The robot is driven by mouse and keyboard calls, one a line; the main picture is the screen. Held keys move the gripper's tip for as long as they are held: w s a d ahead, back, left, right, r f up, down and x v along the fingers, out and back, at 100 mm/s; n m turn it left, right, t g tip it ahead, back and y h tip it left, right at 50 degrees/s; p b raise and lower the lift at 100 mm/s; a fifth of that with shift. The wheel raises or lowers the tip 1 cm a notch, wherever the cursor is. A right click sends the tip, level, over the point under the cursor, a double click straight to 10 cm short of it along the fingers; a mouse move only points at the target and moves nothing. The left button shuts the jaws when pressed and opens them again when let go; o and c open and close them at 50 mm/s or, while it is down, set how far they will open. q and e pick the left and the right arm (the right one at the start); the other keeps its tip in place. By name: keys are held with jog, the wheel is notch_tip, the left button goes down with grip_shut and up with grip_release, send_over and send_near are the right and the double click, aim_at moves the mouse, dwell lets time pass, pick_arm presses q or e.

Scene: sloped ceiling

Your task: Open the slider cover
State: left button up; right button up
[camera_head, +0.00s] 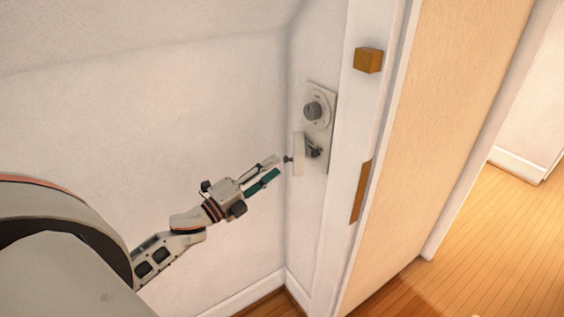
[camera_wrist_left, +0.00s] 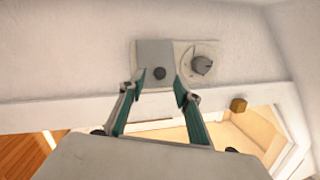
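The slider cover (camera_head: 298,152) is a pale plate standing out from a wall panel (camera_head: 324,98), with a small dark knob (camera_head: 287,159) on its front. In the left wrist view the cover (camera_wrist_left: 153,51) looks grey, and its dark round knob (camera_wrist_left: 160,73) shows between the fingertips. My left gripper (camera_head: 279,165) is open with teal inner pads, just in front of the knob. In the left wrist view the gripper (camera_wrist_left: 160,82) has a gap on both sides of the knob. A dark part (camera_head: 314,150) shows partly behind the cover. My right gripper is out of view.
A grey dial (camera_head: 313,110) sits on the same panel, above the cover in the head view. A white door frame with a wooden block (camera_head: 368,60) and a brown plate (camera_head: 361,191) stands to the right. The wall left of the panel is bare.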

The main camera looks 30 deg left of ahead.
pick_arm(q)
jog(key=shift+x, duration=1.9)
jog(key=shift+c, duration=0.5)
grip_shut()
jog(key=a+m+g+h+b, duration=0.1)
jog(key=h, duration=0.1)
jog(key=shift+a+f+m+h, duration=0.1)
jog(key=shift+a+m+h, duration=0.1)
jog(key=shift+m+h, duration=0.1)
jog(key=shift+o, duration=0.5)
grip_release()
